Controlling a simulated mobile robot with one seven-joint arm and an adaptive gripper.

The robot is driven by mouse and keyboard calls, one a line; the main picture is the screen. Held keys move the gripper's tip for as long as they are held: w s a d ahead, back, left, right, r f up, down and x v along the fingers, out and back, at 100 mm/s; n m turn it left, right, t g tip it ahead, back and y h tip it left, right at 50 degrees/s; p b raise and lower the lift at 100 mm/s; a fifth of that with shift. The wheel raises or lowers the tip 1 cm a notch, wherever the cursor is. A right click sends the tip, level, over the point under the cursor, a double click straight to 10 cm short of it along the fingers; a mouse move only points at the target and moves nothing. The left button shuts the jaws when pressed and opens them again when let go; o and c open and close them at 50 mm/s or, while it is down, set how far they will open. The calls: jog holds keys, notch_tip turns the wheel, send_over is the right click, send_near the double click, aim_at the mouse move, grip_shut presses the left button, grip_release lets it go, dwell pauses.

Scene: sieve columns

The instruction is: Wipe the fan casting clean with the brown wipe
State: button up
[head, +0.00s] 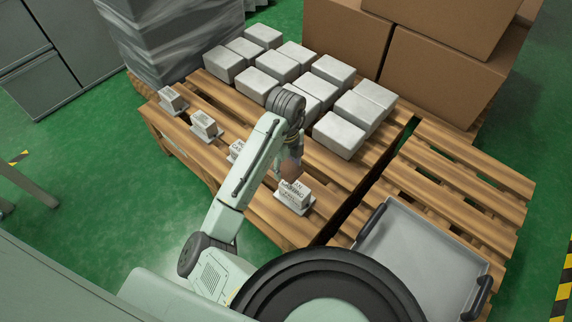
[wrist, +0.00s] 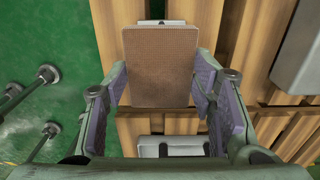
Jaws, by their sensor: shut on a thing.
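My gripper (wrist: 160,82) is shut on the brown wipe (wrist: 160,62), a flat, rounded, textured pad between its purple-lined fingers. In the head view the wipe (head: 289,169) shows as a small brown patch below my wrist, just behind a small light block with dark lettering (head: 292,194). This block stands on a grey base at the pallet's near edge; its lettering is only partly legible, and I take it to be the fan casting. I cannot tell whether the wipe touches it. In the wrist view, pale pieces show beyond and below the wipe, partly hidden.
Similar lettered blocks (head: 206,125) stand in a row along the wooden pallet's (head: 325,230) left edge, one partly behind my arm. Several plain grey blocks (head: 340,134) fill the back. A grey tray with dark handles (head: 424,254) lies at right. Cardboard boxes (head: 440,70) stand behind.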

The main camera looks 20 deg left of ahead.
notch_tip(320, 180, up, 3)
jog(key=p, duration=0.3)
jog(key=shift+r, duration=0.1)
jog(key=shift+f, duration=0.2)
dwell(0.4)
jog(key=f+b, duration=0.6)
jog(key=f, duration=0.1)
jog(key=shift+d, duration=0.25)
jog(key=shift+f+b, duration=0.95)
jog(key=shift+f, duration=0.1)
dwell(0.5)
jog(key=shift+d, duration=0.1)
